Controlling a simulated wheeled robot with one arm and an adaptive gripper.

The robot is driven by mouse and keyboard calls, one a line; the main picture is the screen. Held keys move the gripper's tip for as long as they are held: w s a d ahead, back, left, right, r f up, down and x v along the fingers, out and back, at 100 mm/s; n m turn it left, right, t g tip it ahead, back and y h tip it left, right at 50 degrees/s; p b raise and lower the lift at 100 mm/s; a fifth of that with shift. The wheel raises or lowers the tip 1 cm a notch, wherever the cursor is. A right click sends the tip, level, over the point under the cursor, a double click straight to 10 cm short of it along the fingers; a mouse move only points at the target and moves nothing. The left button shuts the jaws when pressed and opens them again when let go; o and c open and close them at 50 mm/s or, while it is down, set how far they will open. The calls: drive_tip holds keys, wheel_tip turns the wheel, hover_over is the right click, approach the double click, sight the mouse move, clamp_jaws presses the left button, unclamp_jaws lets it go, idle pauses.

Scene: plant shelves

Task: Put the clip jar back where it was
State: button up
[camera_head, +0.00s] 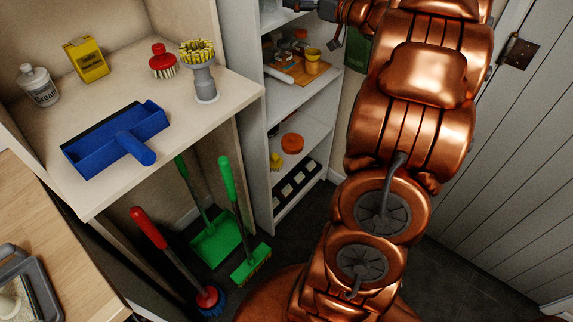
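I cannot make out the clip jar in this view. My copper-coloured arm rises along the right side and bends left at the top edge. Dark parts of my gripper (333,25) show there, in front of the upper part of the narrow white shelf unit (262,188). The gripper is small and partly cut off, so I cannot tell whether it is open or holds anything. The shelf unit's top level is mostly out of frame.
A panelled door (510,150) is at right.

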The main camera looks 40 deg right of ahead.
drive_tip(key=s+a+f+m+g+h, duration=0.6)
drive_tip(key=s+a+f+g+h, duration=0.2)
drive_tip(key=s+a+f+g, duration=0.7)
drive_tip(key=s+a+f+n+g+y, duration=0.1)
drive_tip(key=s+a+f+g+y, duration=0.1)
drive_tip(key=s+a, duration=0.7)
drive_tip(key=s+a+f+n+g+y, duration=0.2)
drive_tip(key=s+a+f, duration=0.2)
drive_tip(key=s+a, duration=0.5)
drive_tip(key=s, duration=0.5)
drive_tip(key=shift+a, duration=0.35)
wheel_tip(320, 180, up, 4)
drive_tip(key=p, duration=0.3)
drive_tip(key=shift+f+p, duration=0.15)
drive_tip(key=shift+p, duration=0.15)
